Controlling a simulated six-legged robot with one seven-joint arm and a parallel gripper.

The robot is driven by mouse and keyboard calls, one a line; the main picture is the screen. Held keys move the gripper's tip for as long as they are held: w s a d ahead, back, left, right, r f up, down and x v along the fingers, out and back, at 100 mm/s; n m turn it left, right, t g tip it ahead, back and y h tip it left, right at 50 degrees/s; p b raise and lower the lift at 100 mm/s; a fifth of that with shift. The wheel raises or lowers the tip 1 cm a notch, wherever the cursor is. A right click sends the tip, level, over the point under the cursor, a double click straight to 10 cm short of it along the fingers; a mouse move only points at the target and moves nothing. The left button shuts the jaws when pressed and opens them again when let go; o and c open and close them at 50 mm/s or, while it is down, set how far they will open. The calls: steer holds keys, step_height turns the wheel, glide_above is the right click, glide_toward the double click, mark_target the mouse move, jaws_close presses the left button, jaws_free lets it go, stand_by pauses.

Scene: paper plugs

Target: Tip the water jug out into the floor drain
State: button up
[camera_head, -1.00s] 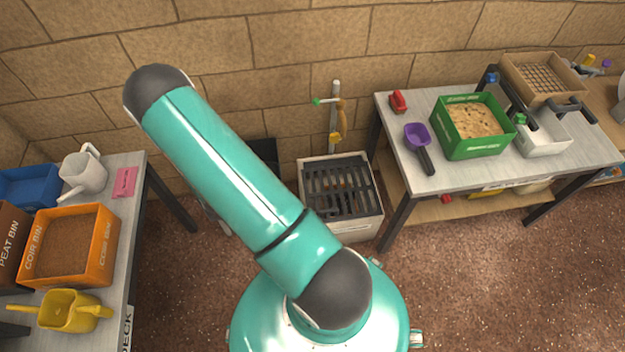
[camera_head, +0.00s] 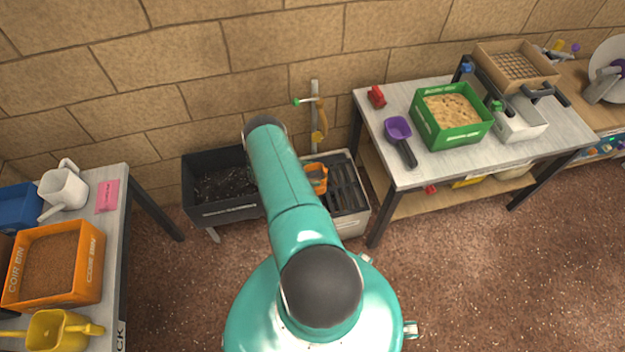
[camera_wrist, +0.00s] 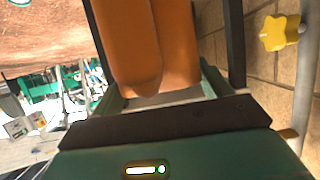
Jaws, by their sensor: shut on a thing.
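An orange vessel, which I take to be the water jug (camera_head: 317,180), shows beside my arm in the head view, over the drain's grate. In the wrist view the orange jug (camera_wrist: 150,45) fills the space between the dark fingers of my gripper (camera_wrist: 168,40), which is shut on it. The floor drain (camera_head: 352,219) is a pale box with a dark slatted grate against the wall; my arm and the jug cover its left part. The jug's mouth and any water are hidden, and I cannot tell its tilt.
A dark trough of soil (camera_head: 222,190) stands left of the drain. A wall pipe with a yellow tap (camera_head: 318,136) rises behind it. A table (camera_head: 440,168) with a green box stands right; another with an orange bin (camera_head: 55,265) stands left. The floor at right is clear.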

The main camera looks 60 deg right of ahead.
steer(key=f, duration=0.1)
steer(key=s+f, duration=0.1)
steer(key=f, duration=0.1)
steer(key=shift+s+f+m+g+y, duration=0.1)
steer(key=shift+s+m+g+y, duration=0.05)
steer(key=shift+m+g+y, duration=0.25)
steer(key=shift+a+f, duration=0.1)
steer(key=shift+f, duration=1.8)
steer(key=shift+r+t, duration=0.2)
steer(key=shift+t, duration=0.1)
steer(key=shift+r+t+y, duration=0.1)
steer(key=shift+t+y, duration=0.4)
steer(key=shift+y, duration=0.1)
steer(key=shift+r, duration=0.2)
